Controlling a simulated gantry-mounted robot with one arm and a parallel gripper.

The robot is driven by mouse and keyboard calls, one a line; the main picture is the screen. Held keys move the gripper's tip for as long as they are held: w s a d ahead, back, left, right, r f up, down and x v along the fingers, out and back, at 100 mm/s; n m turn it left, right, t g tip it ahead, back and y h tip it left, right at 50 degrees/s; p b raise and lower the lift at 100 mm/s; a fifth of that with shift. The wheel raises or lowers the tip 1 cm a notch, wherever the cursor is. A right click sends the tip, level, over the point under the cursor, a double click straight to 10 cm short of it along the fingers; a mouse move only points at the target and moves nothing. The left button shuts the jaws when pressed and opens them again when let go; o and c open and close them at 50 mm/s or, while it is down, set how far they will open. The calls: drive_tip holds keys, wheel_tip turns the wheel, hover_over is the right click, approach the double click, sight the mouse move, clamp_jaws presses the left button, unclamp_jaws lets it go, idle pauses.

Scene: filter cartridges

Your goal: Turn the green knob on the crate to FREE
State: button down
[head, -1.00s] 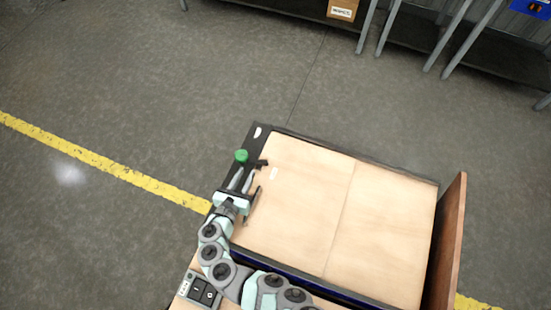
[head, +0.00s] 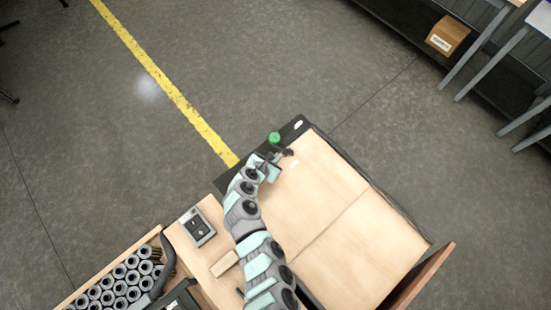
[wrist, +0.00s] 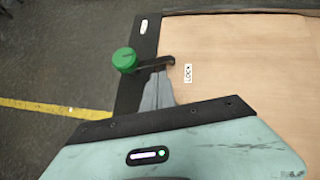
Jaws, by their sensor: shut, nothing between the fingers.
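The green knob (wrist: 125,59) sits on the crate's black edge strip, with a dark lever (wrist: 156,64) reaching right towards a white LOCK label (wrist: 188,73). A second white label (wrist: 143,26) lies farther up the strip; its text is unreadable. In the head view the knob (head: 274,138) is at the far left corner of the crate (head: 330,215). My gripper (wrist: 158,92) is shut and empty, its grey fingers just below the lever. I cannot tell whether they touch it. In the head view my gripper (head: 272,164) is partly hidden by my arm.
The crate's pale wooden top is clear, with a raised brown panel (head: 425,275) at its right. A switch box (head: 198,227) and a tray of several cartridges (head: 120,285) are at lower left. Open floor with a yellow line lies beyond.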

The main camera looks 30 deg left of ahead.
sight(286, 150)
drive_tip(key=shift+b+x, duration=0.35)
drive_tip(key=shift+x, duration=2.5)
drive_tip(key=shift+d+r+p, duration=0.1)
drive_tip(key=shift+d+p, duration=0.05)
drive_tip(key=shift+p, duration=0.3)
